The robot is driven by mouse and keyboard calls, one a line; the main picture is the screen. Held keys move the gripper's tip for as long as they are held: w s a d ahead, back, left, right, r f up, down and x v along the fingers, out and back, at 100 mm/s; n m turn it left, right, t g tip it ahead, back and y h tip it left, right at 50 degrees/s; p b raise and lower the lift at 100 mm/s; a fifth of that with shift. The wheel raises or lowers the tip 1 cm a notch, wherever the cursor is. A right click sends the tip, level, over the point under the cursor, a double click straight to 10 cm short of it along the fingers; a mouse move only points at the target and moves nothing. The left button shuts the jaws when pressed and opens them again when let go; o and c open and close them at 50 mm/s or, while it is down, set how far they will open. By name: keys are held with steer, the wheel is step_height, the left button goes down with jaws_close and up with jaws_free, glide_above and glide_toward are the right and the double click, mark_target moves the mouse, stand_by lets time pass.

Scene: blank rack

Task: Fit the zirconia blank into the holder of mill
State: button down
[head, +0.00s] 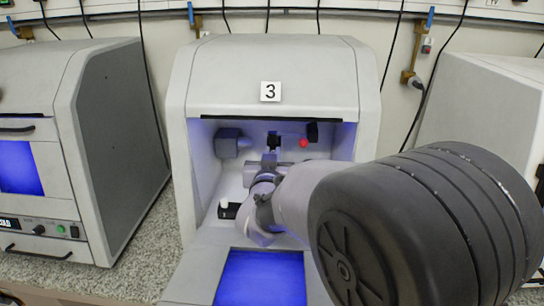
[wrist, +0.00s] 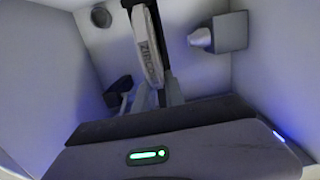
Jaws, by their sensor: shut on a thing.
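The zirconia blank (wrist: 148,48) is a pale disc with "ZIRCO" lettering, seen nearly edge-on and upright in the wrist view. My gripper (wrist: 155,92) is shut on it, with the fingers at its lower end. In the head view my gripper (head: 268,163) is inside the open chamber of mill 3 (head: 270,60). The blank cannot be clearly made out there. A small dark part (head: 273,141) shows just beyond the gripper; I cannot tell whether it is the holder. Whether the blank touches or sits in the holder is hidden.
A grey block with a nozzle (head: 228,142) is on the chamber's left, also in the wrist view (wrist: 220,34). A black part (head: 313,131) and a red knob (head: 303,143) are on the right. A dark piece with a white knob (head: 226,207) lies at the chamber's lower left.

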steer(key=shift+w+f, duration=0.1)
steer(key=shift+w, duration=0.25)
steer(key=c, duration=1.3)
jaws_free()
steer(key=shift+s+f, duration=0.25)
steer(key=shift+s, duration=0.05)
steer(key=s, duration=0.5)
steer(key=s+r+p, duration=0.1)
steer(key=s, duration=0.5)
steer(key=s+r+p, duration=0.1)
steer(key=s, duration=0.4)
steer(key=shift+s+a, duration=0.25)
steer(key=shift+s, duration=0.1)
steer(key=shift+r, duration=0.1)
